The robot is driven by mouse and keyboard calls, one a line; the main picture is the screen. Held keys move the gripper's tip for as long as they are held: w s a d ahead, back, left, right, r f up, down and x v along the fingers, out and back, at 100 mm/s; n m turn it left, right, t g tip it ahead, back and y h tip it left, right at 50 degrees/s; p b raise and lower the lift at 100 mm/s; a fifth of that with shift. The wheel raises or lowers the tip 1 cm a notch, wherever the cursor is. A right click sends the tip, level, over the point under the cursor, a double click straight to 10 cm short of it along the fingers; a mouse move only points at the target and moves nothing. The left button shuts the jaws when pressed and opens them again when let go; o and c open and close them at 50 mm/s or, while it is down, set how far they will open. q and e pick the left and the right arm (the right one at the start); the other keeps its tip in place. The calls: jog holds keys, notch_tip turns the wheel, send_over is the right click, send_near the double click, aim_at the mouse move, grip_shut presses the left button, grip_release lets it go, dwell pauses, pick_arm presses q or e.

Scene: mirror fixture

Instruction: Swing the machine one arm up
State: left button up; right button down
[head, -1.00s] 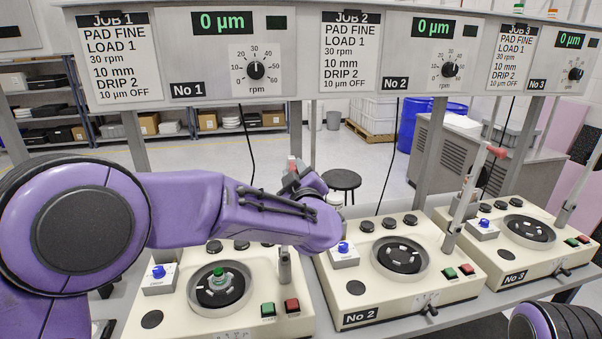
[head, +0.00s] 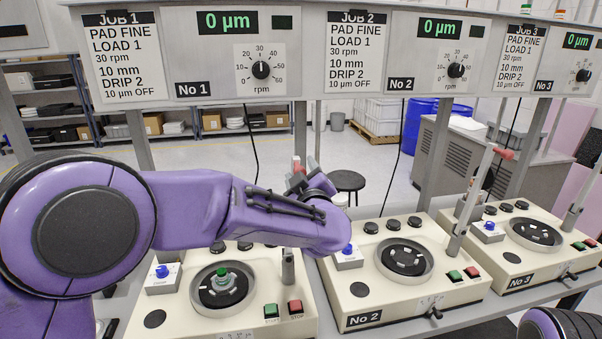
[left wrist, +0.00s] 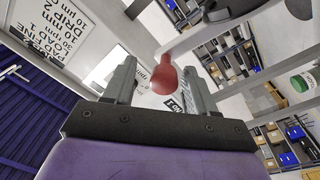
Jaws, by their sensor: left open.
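Machine one (head: 175,325) is the cream unit at the left, with a round plate and a green-capped piece on it. The foot of its grey arm (head: 288,268) shows at the right of the plate; my purple left arm hides the middle. A red knob (head: 297,163) shows beside my left gripper (head: 305,172). In the left wrist view, the red knob (left wrist: 164,82) on its pale rod appears between the two spread fingers of the left gripper (left wrist: 158,80). The fingers are open, and I cannot tell whether either touches it. My right gripper is out of view.
Machine two (head: 400,305) and machine three (head: 550,262) stand to the right, each with a leaning grey arm. A display panel (head: 215,90) runs above. A black stool (head: 347,182) stands behind. Open floor lies beyond the bench.

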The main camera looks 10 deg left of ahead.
pick_arm(q)
jog(key=b+v, duration=0.4)
jog(key=v, duration=0.5)
jog(key=shift+s, duration=0.25)
jog(key=shift+d, duration=0.15)
